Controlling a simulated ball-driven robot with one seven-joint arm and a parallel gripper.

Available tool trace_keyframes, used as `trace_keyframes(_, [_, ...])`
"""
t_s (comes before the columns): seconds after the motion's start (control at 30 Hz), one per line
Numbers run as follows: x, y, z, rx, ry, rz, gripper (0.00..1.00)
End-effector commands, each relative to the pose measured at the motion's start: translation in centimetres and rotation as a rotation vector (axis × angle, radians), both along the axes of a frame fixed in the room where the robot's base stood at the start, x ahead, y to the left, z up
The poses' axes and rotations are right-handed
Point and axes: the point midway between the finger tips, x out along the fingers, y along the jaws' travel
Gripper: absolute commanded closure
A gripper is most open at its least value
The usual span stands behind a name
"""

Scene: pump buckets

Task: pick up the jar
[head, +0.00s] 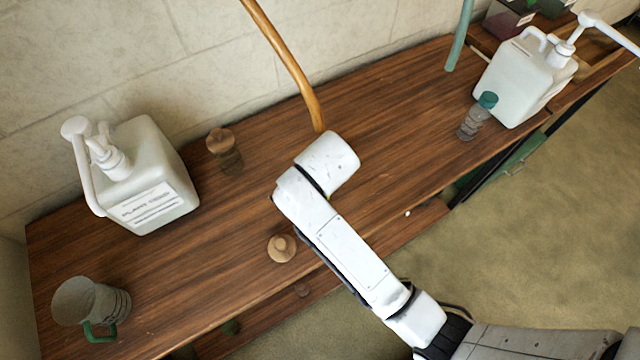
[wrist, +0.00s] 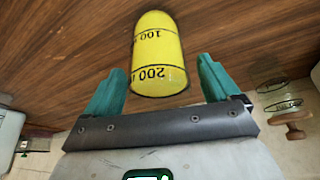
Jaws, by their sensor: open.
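My gripper (wrist: 162,70) is open in the wrist view, with its two teal fingers apart. A yellow cylinder (wrist: 158,52) with black 100 and 200 marks lies in line with the gap between the fingers, and I see no clear contact. It does not show in the head view, where my arm covers the middle of the table. A clear jar with a brown stopper (head: 228,158) stands near the wall in the head view. A clear jar with a teal cap (head: 470,126) stands at the right. A clear stoppered jar (wrist: 270,88) also shows at the right of the wrist view.
A white pump bottle (head: 150,165) and a grey cup with a green handle (head: 82,300) stand at the left. Another white pump bottle (head: 520,82) stands at the right. A round wooden knob (head: 281,248) is near the table's (head: 400,110) front edge.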

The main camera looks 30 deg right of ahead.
Motion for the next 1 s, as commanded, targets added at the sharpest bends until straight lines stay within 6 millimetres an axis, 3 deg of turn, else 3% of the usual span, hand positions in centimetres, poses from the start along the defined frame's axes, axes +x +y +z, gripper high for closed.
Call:
trace_keyframes(0.17, [0.6, -0.3, -1.6, -0.001, 0.001, 0.0, 0.11])
trace_keyframes(0.4, [0.7, -0.3, -1.7, 0.001, -0.001, -0.001, 0.11])
trace_keyframes(1.0, [0.7, -0.3, -1.7, 0.001, -0.001, 0.0, 0.67])
